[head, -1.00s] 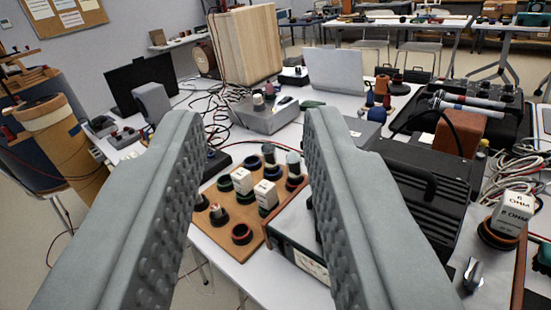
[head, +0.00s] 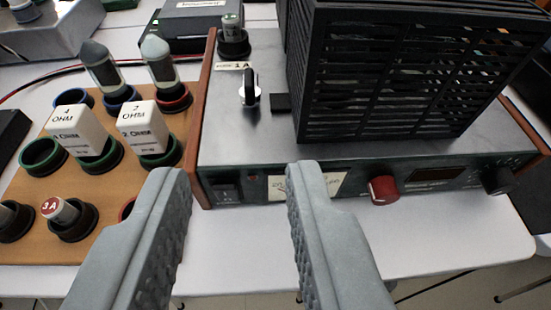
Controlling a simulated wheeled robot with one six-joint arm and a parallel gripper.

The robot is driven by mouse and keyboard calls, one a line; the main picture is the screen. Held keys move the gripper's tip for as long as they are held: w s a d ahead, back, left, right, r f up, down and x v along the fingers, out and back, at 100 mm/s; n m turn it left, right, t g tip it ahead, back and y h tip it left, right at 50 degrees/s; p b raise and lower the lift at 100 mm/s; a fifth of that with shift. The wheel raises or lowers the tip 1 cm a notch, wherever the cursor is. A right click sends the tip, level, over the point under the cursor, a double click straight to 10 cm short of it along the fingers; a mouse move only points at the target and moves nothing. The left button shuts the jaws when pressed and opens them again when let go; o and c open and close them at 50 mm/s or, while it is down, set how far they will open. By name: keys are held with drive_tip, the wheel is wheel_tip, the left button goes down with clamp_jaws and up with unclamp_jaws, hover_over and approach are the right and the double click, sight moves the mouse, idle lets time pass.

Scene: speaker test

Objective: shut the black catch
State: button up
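My gripper (head: 238,178) is open and empty, its two grey ridged fingers wide apart at the front edge of a metal-topped device (head: 225,142) with wooden sides. On the device's top, beyond the gap between the fingers, a small black upright tab on a pale round base (head: 249,89) looks like the black catch. A flat black block (head: 280,103) lies just right of it. The tab stands apart from my fingers. Whether it is a catch or a turning knob, I cannot tell for sure.
A black slatted cage (head: 390,80) covers the device's right side. A fuse holder (head: 232,38) stands behind the tab. A wooden board (head: 100,190) with sockets and marked plugs lies at left. The device's front has a red knob (head: 383,190) and a rocker switch (head: 226,193).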

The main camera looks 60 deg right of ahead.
approach(248, 81)
drive_tip(key=x, duration=0.8)
drive_tip(key=shift+w+d+f, duration=0.1)
drive_tip(key=shift+w+d, duration=0.15)
drive_tip(key=shift+d, duration=0.05)
clamp_jaws()
